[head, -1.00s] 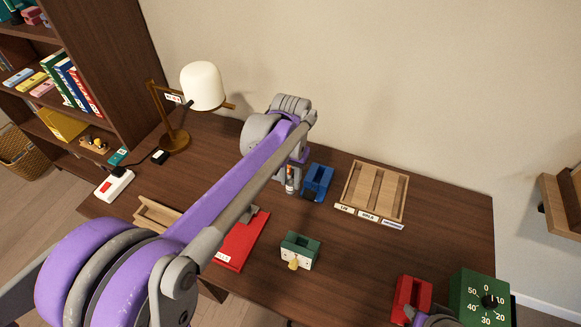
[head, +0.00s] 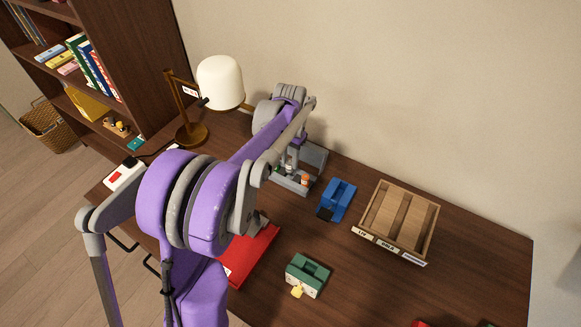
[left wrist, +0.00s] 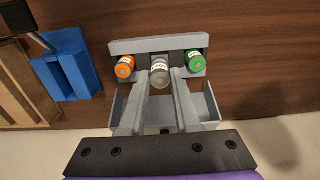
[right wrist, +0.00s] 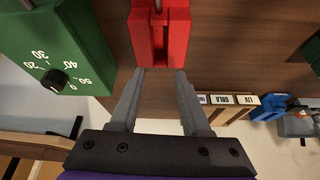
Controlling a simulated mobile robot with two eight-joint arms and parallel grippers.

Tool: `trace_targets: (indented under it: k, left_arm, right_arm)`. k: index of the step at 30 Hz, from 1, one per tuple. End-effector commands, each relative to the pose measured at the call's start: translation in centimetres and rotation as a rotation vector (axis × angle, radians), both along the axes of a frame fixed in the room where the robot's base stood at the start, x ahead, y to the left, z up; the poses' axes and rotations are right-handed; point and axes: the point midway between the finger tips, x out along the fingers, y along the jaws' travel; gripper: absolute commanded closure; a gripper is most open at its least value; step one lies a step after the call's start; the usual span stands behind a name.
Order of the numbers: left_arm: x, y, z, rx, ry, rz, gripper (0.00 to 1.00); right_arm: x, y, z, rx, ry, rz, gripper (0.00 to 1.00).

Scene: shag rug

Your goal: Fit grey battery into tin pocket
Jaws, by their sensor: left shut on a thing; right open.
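A grey battery (left wrist: 160,72) with a pale label band is between the fingertips of my left gripper (left wrist: 160,80), which is shut on it. The grey metal holder (left wrist: 130,46) is around and below it, with an orange-topped battery (left wrist: 124,67) on one side and a green-topped battery (left wrist: 195,62) on the other. Whether the grey battery is seated in its pocket or just above it, I cannot tell. In the head view the holder (head: 314,154) is partly hidden behind my left gripper (head: 290,168). My right gripper (right wrist: 159,76) is open and empty, near a red block (right wrist: 176,40).
A blue block (head: 337,199) and a labelled wooden tray (head: 431,233) stand right of the holder. A green block (head: 307,275) and a red mat (head: 255,255) lie in front. A lamp (head: 220,82) stands behind left. A green dial box (right wrist: 55,35) is beside the red block.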

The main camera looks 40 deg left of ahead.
Motion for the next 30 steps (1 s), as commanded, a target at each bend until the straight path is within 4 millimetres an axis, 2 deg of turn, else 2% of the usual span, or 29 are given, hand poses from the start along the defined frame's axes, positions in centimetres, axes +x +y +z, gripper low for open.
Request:
trace_targets:
  k: [8,19,20,24,25,30]
  left_arm:
    - [0.0,0.0,-3.4,0.0,0.0,-0.001,1.0]
    - [0.0,0.0,-4.0,0.0,0.0,0.0,1.0]
    - [0.0,0.0,-4.0,0.0,0.0,0.0,0.67]
    - [0.0,0.0,-3.9,0.0,0.0,0.0,0.42]
    - [0.0,0.0,-3.9,0.0,0.0,0.0,0.39]
    - [0.0,0.0,-3.9,0.0,0.0,0.0,0.39]
  right_arm:
    - [0.0,0.0,-0.4,0.0,0.001,0.0,0.53]
    - [-0.1,0.0,-0.6,0.0,0.002,0.0,0.53]
    - [-0.1,0.0,-0.6,0.0,0.002,0.0,0.53]
    - [-0.1,0.0,-0.6,0.0,0.002,0.0,0.53]
    - [-0.1,0.0,-0.6,0.0,0.002,0.0,0.53]
    - [-0.1,0.0,-0.6,0.0,0.002,0.0,0.53]
